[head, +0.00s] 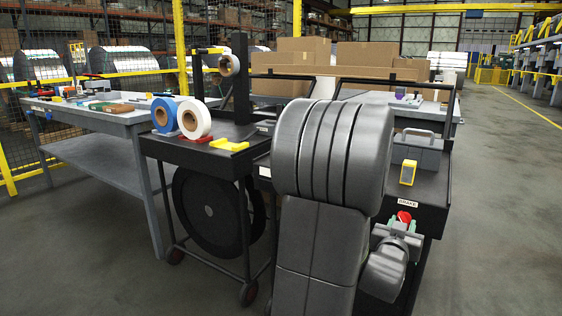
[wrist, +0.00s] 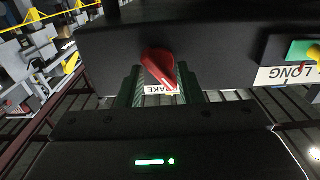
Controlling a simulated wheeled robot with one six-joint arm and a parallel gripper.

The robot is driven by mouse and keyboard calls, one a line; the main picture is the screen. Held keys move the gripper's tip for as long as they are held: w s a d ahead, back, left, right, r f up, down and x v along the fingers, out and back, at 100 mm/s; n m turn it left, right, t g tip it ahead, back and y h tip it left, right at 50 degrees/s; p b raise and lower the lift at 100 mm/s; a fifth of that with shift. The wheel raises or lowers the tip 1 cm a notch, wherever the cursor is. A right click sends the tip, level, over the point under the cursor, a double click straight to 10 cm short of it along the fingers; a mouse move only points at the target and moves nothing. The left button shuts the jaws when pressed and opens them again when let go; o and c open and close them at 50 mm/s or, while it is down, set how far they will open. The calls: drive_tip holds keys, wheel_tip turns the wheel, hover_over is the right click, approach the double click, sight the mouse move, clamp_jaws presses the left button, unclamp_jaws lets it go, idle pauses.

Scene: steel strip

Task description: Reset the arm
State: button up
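My gripper (head: 401,230) is at the front of the black cart on the right in the head view, just below a red knob (head: 404,217). In the wrist view the red knob (wrist: 158,70) sits tilted on a dark panel, above a partly covered label ending in "AKE". The green fingers of my gripper (wrist: 160,88) stand apart, one to each side of the knob, with no clear contact. They look empty. My grey arm covers much of the cart in the head view.
A white BRAKE label (head: 408,203) is on the cart's edge. A yellow-framed device (head: 408,172) and a grey case (head: 418,150) stand on top. A second cart with blue (head: 166,114) and white (head: 193,119) rolls is at left. The floor at right (head: 500,210) is clear.

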drive_tip(key=shift+m+p, duration=0.4)
drive_tip(key=shift+m, duration=0.5)
drive_tip(key=shift+f, duration=0.15)
